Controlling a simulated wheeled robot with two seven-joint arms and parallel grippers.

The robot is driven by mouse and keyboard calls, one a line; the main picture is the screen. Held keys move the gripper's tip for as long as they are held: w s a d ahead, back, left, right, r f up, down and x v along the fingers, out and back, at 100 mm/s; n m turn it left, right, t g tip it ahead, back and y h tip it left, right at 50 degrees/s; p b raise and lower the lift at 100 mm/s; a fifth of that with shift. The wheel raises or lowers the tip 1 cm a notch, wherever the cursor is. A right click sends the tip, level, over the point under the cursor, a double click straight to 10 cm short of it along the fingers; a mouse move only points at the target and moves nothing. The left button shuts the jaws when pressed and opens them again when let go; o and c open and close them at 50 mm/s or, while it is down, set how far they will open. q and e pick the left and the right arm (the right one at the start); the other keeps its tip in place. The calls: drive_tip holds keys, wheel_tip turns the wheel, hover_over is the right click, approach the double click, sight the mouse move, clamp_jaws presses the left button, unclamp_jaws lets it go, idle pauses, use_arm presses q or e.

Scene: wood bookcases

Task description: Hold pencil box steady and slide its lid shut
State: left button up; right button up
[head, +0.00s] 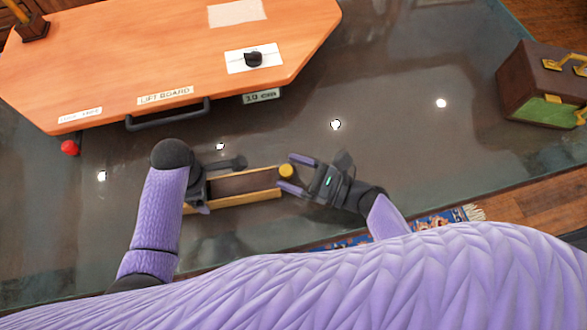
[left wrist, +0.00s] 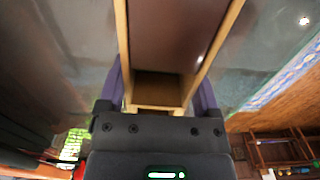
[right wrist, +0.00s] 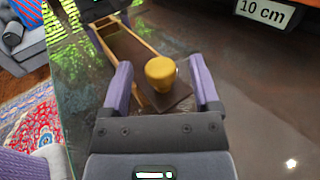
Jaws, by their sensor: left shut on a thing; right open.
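The pencil box (head: 268,194) is a long narrow wooden box on the dark glossy table. Its brown sliding lid (head: 240,182) carries a round yellow knob (head: 286,171) at the right end. In the left wrist view an open gap shows at the near end of the box (left wrist: 155,88), between the lid and the end wall. My left gripper (head: 200,190) is shut on the box's left end. My right gripper (head: 288,178) is open, with its fingers on either side of the knob; the knob also shows between them in the right wrist view (right wrist: 160,73). The lid juts past the box's right end.
An orange lift board (head: 150,60) with a black handle (head: 168,115) lies behind the box. A "10 cm" label (head: 261,96) is by its edge. A brown and green case (head: 545,85) stands far right. A red knob (head: 69,148) is at left. The table right of the box is clear.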

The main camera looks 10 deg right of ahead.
clamp_jaws()
idle(1.4)
